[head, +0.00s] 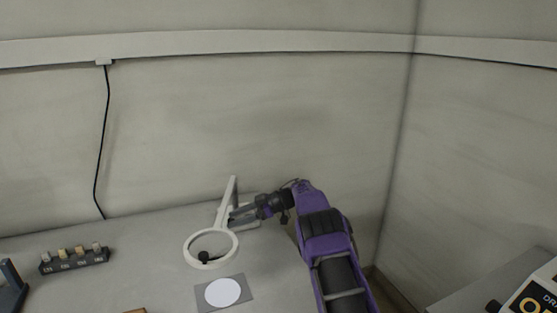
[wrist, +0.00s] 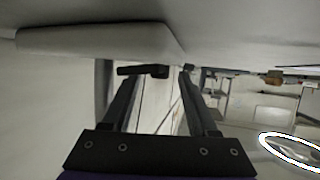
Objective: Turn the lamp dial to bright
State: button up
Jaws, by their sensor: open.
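The lamp (head: 228,200) stands on the bench against the back wall, with a white slanted arm, a pale base and a white ring head. My gripper (head: 234,213) reaches in from the right, its fingers at the lower part of the lamp arm, above the base. In the wrist view my gripper (wrist: 158,82) is open, with a short dark bar (wrist: 143,71) near its fingertips; I cannot tell whether this is the dial or whether it is touched. No dial marking is readable.
A white disc on a grey card (head: 222,292) lies in front of the lamp. A dark rack (head: 74,260) with several pale pieces stands at the left. A black cable (head: 102,145) hangs on the wall. A labelled box (head: 535,298) is at the lower right.

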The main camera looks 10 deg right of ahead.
jog(key=shift+s+r+m+t+p, duration=0.1)
jog(key=shift+r+m+t+p, duration=0.25)
jog(key=shift+p, duration=0.25)
